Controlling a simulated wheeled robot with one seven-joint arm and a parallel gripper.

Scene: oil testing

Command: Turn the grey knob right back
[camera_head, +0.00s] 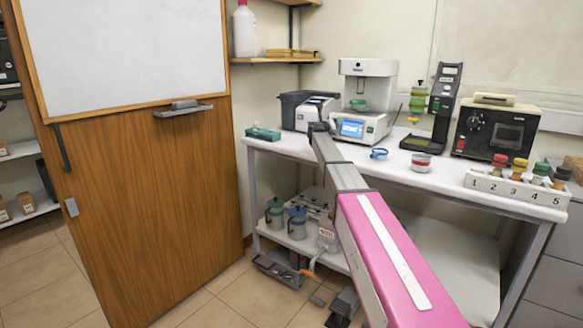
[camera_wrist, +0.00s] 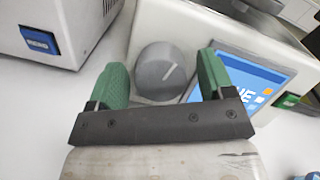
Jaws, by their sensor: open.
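In the wrist view, the green fingers of my gripper (camera_wrist: 161,66) are open, one on each side of the knob, with visible gaps. I cannot tell whether the fingertips reach the knob's depth. In the head view, the same machine (camera_head: 368,68) stands on the bench. My arm reaches to its left front, and the knob cannot be made out there.
A grey and white device (camera_head: 318,112) stands close to the left of the machine. A blue ring-like item (camera_head: 379,153) and a red-and-white container (camera_head: 421,161) lie to the right on the white bench (camera_head: 455,178). A numbered rack (camera_head: 515,187) holds several coloured-top bottles at far right.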

